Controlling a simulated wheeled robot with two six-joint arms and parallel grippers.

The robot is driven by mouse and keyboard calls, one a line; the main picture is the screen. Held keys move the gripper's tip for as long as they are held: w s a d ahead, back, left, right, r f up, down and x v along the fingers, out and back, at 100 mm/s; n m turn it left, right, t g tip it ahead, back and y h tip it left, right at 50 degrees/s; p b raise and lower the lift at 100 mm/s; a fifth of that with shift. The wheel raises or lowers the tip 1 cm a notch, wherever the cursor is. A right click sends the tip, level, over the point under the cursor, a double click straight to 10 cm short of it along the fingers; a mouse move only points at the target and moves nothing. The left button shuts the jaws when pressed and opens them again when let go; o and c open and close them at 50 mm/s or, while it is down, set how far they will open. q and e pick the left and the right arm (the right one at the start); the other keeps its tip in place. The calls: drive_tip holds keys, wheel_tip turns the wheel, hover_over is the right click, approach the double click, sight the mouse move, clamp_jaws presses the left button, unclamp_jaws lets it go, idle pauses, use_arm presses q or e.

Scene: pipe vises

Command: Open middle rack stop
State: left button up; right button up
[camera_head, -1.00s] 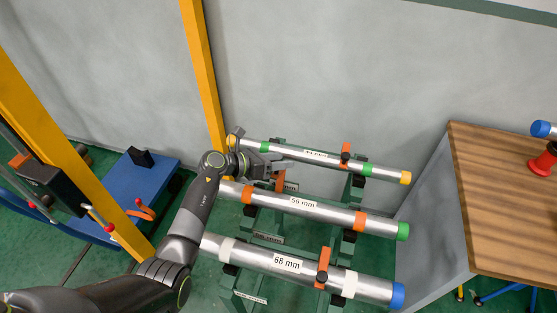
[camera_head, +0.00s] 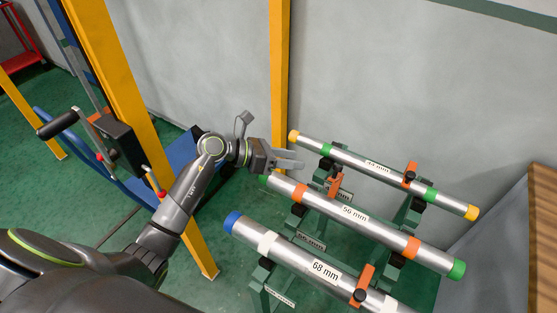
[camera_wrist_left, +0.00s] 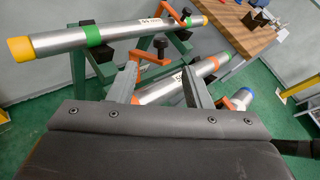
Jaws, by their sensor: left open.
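The middle rack carries the silver 56 mm pipe (camera_head: 346,212) with orange bands and green end caps. Its orange stop (camera_head: 335,181) stands up beside the far side of the pipe, towards the pipe's left part, and does not lie across it. In the left wrist view an orange stop arm with a black knob (camera_wrist_left: 159,44) shows beyond my fingers. My left gripper (camera_head: 291,161) is open and empty, just left of the middle stop and apart from it. Its two fingers also show in the left wrist view (camera_wrist_left: 160,85), with the 56 mm pipe (camera_wrist_left: 182,82) beyond. My right gripper is not seen.
The 44 mm pipe (camera_head: 345,158) lies behind, with its orange stop (camera_head: 410,175) across it. The 68 mm pipe (camera_head: 300,260) lies in front, with its stop (camera_head: 363,285) across it. A yellow post (camera_head: 279,80) stands behind my gripper. A wooden table (camera_head: 543,230) is at right.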

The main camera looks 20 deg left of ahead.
use_arm(q)
drive_tip(key=shift+v, duration=1.4)
drive_tip(key=shift+r, duration=0.1)
